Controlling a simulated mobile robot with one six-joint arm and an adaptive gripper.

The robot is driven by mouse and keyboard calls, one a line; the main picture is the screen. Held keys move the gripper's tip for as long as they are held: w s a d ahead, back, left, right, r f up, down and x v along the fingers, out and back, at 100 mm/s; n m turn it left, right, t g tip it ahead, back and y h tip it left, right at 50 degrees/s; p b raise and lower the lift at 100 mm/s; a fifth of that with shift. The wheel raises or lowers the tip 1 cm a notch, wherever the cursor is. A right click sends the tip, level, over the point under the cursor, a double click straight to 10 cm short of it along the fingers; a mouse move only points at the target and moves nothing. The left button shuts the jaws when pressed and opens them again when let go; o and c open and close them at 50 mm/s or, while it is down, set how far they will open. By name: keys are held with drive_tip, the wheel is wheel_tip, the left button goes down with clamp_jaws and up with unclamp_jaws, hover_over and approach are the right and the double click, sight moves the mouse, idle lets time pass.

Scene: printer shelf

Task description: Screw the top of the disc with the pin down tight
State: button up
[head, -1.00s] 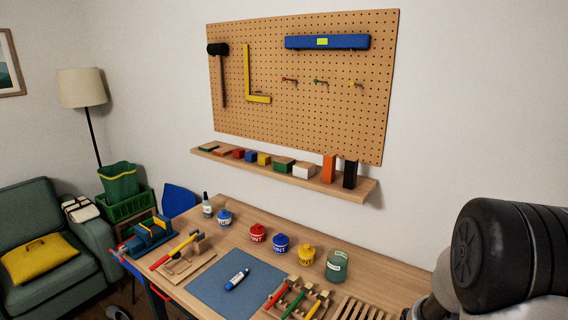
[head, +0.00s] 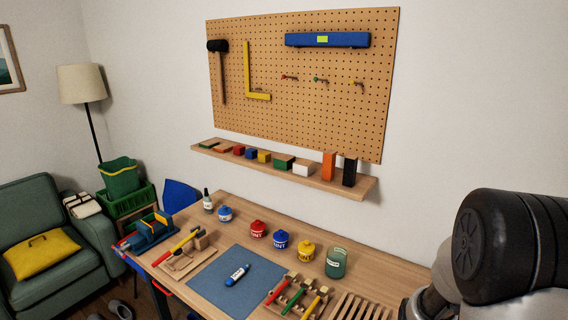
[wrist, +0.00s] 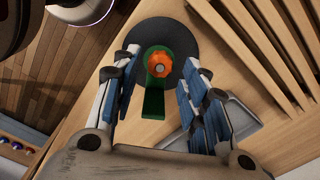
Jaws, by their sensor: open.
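In the wrist view, an orange knob-like top (wrist: 159,64) with a small pale centre sits over a dark round disc (wrist: 181,35) on the wooden surface. A green piece (wrist: 153,100) shows under and below the orange top. I cannot make out a pin. My gripper (wrist: 158,67) is open, with its blue-padded fingers to the left and right of the orange top. A gap shows between each finger and the top. In the head view, neither the disc nor my gripper shows.
Wooden slats (wrist: 262,45) rise to the right of the disc. A grey metal piece (wrist: 240,118) lies behind the right finger. In the head view, the bench holds a blue mat (head: 215,283), paint pots (head: 281,241) and a green jar (head: 337,263).

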drive_tip(key=shift+r+p, duration=1.6)
drive_tip(key=shift+r, duration=0.7)
drive_tip(key=shift+r, duration=0.15)
drive_tip(key=s+a+r+n+t, duration=0.1)
drive_tip(key=s+a+r+n, duration=0.2)
drive_tip(key=r+n, duration=0.3)
drive_tip(key=s+a+r+n+t, duration=0.2)
drive_tip(key=s+a+r+n, duration=0.2)
drive_tip(key=r, duration=0.6)
drive_tip(key=s+a+r+n+t+b, duration=0.1)
drive_tip(key=s+a+r+n, duration=0.2)
drive_tip(key=s+r+n, duration=0.3)
wheel_tip(320, 180, up, 3)
drive_tip(key=n, duration=0.3)
drive_tip(key=shift+s+a+n+t, duration=0.25)
drive_tip(key=shift+a+n+t, duration=0.05)
drive_tip(key=shift+a, duration=0.05)
